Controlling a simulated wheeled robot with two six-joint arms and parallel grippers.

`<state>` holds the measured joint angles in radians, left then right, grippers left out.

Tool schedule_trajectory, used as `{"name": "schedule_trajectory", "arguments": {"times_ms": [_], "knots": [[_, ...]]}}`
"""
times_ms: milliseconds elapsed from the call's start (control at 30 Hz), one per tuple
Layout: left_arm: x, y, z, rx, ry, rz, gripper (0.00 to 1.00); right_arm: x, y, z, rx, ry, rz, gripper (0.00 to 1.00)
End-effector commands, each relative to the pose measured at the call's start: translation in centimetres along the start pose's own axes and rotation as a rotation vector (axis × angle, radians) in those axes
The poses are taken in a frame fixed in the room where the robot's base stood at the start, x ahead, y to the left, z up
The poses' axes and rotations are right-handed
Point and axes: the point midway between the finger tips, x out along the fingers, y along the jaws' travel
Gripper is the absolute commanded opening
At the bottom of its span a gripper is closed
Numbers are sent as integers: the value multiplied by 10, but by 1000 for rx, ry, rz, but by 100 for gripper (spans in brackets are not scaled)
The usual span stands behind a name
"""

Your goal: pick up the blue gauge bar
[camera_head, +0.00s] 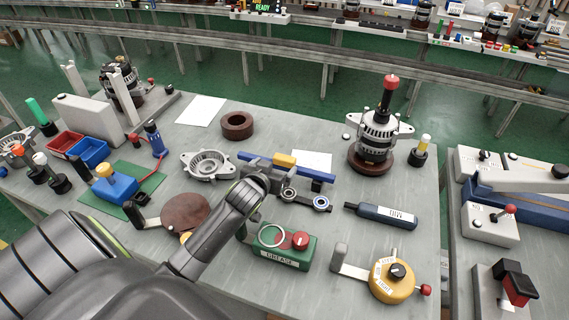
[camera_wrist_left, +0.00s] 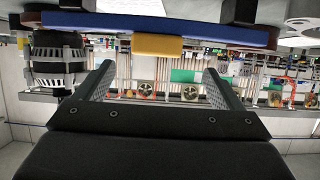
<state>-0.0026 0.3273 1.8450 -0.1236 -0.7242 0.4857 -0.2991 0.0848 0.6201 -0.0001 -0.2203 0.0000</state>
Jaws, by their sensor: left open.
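The blue gauge bar (camera_head: 312,174) lies across the middle of the bench, with a yellow block (camera_head: 285,160) at its middle. In the left wrist view the bar (camera_wrist_left: 210,38) spans the top, with the yellow block (camera_wrist_left: 158,46) against it. My left gripper (camera_head: 272,173) is at the bar in the head view and covers part of it. In the left wrist view its two fingers (camera_wrist_left: 158,78) are spread apart with nothing between them, and the bar shows beyond the fingertips. My right gripper is not in view.
An alternator (camera_head: 378,130) stands behind right of the bar, and a grey housing (camera_head: 208,165) lies left. A green grease box (camera_head: 285,255), a blue tool (camera_head: 390,217) and a yellow round device (camera_head: 395,280) lie nearer.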

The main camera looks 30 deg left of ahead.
Motion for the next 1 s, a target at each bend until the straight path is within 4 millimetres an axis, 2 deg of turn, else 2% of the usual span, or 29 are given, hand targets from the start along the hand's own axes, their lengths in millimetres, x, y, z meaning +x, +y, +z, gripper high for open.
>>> {"name": "schedule_trajectory", "arguments": {"times_ms": [233, 433, 600, 967, 1000], "knots": [[11, 2, -3, -1, 0, 0, 89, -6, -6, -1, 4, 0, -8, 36], [33, 6, -8, -1, 0, 1, 89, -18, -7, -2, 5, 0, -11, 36], [50, 6, -6, 0, -1, 0, 89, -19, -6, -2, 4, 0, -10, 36], [55, 6, -5, 0, 1, 1, 89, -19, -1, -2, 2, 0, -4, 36], [55, 6, -5, 0, 1, 1, 85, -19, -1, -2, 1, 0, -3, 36]]}}
